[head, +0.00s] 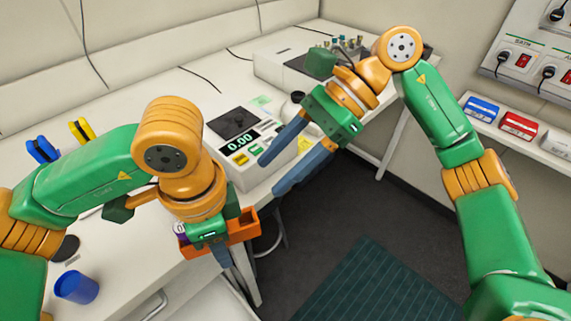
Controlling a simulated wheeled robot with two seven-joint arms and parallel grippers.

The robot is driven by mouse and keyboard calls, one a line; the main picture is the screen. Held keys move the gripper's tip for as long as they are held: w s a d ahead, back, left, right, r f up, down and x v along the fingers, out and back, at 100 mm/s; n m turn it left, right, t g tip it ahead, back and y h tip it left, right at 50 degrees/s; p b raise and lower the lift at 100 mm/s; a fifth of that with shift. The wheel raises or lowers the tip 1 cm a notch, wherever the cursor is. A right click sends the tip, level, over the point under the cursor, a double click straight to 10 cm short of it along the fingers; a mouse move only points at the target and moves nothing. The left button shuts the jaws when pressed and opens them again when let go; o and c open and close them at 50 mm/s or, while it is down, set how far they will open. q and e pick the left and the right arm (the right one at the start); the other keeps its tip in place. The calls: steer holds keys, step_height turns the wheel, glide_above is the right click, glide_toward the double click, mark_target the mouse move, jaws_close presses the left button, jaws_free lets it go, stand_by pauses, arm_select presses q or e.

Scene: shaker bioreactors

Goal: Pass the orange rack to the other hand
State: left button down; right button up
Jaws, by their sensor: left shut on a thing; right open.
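The orange rack (244,229) is a small open tray held near the table's front edge, low in the middle of the head view. My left gripper (219,250) is shut on the rack, pointing down, and its wrist hides part of it. A small purple and white item (181,232) shows at the rack's left end. My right gripper (281,167) is open and empty, its two blue fingers apart and pointing down-left. It is above and to the right of the rack, in front of the scale, not touching the rack.
A scale (239,140) reading 0.00 stands on the white bench (155,98). A blue cup (76,287) stands at lower left. Blue (42,150) and yellow (81,130) items are at left. A grey device (283,68) is at the back. The floor at right is open, with a green mat (365,290).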

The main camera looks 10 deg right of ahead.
mark_target(238, 220)
steer(key=shift+n+h, duration=0.3)
steer(key=x, duration=1.1)
steer(key=shift+s+f, duration=0.45)
steer(key=shift+f, duration=0.05)
jaws_close()
arm_select(q)
steer(key=shift+c, duration=2.1)
jaws_free()
steer(key=shift+r, duration=0.1)
step_height(238, 220, up, 7)
steer(key=shift+r, duration=0.15)
